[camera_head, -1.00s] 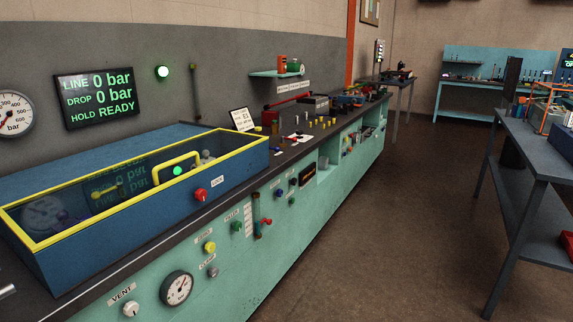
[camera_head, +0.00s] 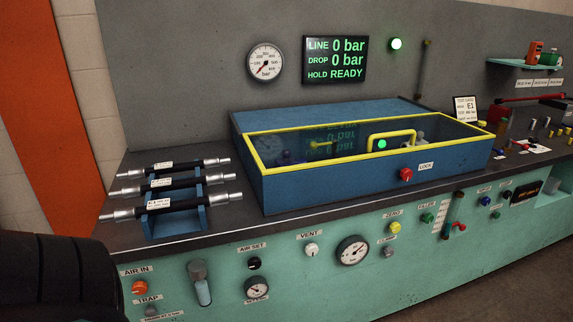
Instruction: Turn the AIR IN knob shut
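The AIR IN knob (camera_head: 139,287) is a round orange knob on the green front panel of the bench, at the lower left of the head view. Its label (camera_head: 136,270) is just above it. The knob is too small for me to tell its turned position. A dark rounded shape at the lower left edge, close to the knob, is likely part of my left arm. Neither of my grippers shows, and nothing visible touches the knob.
The TRAP knob (camera_head: 151,311) is just below. A filter bowl (camera_head: 201,284), the AIR SET knob (camera_head: 254,263) and the VENT knob (camera_head: 312,249) are to the right. Several hoses lie on a blue rack (camera_head: 175,222). The blue test box (camera_head: 340,188) is shut. The display (camera_head: 335,60) reads 0 bar, READY.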

